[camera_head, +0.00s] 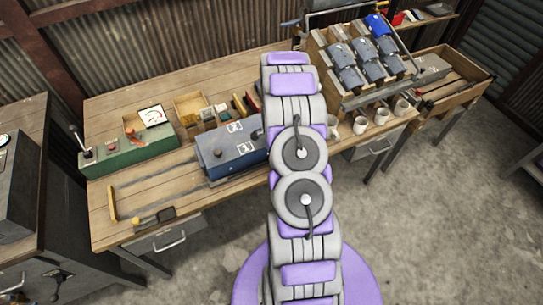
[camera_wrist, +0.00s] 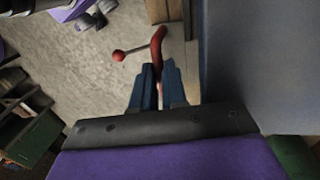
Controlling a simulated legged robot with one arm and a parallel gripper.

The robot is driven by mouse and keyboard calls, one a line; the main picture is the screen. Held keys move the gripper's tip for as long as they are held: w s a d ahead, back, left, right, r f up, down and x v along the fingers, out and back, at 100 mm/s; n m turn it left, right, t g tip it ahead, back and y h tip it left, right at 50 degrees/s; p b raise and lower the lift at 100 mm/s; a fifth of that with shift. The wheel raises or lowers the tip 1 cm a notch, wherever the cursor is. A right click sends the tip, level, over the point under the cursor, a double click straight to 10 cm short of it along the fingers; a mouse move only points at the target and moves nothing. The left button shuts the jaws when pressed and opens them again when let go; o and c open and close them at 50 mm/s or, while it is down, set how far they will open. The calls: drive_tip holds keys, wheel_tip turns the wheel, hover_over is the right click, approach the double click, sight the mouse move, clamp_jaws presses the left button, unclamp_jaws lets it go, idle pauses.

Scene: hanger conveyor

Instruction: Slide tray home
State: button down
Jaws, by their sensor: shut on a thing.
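A blue box-like tray (camera_head: 231,150) with white labels and a dark knob sits on the bench, at the right part of two thin rails (camera_head: 158,187). My arm covers its right end in the head view, and my gripper is hidden there. In the wrist view my gripper (camera_wrist: 159,68) is shut on a red curved handle (camera_wrist: 157,42), which passes between the dark blue fingers. A thin rod with a red ball (camera_wrist: 119,57) extends left from it. A large blue-grey surface (camera_wrist: 262,65) lies close to the right of the fingers; I cannot tell whether it is the tray's side.
A yellow stop (camera_head: 112,204) stands at the rails' left end, and the rails between it and the tray are clear. A green box with a gauge (camera_head: 128,148) and small wooden bins (camera_head: 193,106) lie behind. A rack with blue items (camera_head: 362,55) and several mugs (camera_head: 381,116) stand at right.

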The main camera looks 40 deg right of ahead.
drive_tip(key=shift+d+r, duration=0.2)
drive_tip(key=shift+d, duration=0.4)
drive_tip(key=c, duration=1.5)
unclamp_jaws()
drive_tip(key=shift+s+d, duration=0.1)
drive_tip(key=shift+d, duration=0.05)
drive_tip(key=shift+o, duration=0.3)
drive_tip(key=shift+d+f, duration=0.3)
drive_tip(key=shift+d, duration=0.05)
drive_tip(key=shift+a+r, duration=0.15)
drive_tip(key=shift+a, duration=0.5)
drive_tip(key=shift+a+r, duration=0.2)
drive_tip(key=shift+r, duration=0.35)
drive_tip(key=w+d+r+p, duration=0.2)
drive_tip(key=w+r, duration=0.1)
drive_tip(key=r, duration=1.2)
drive_tip(key=shift+w+r, duration=0.15)
drive_tip(key=shift+r, duration=0.15)
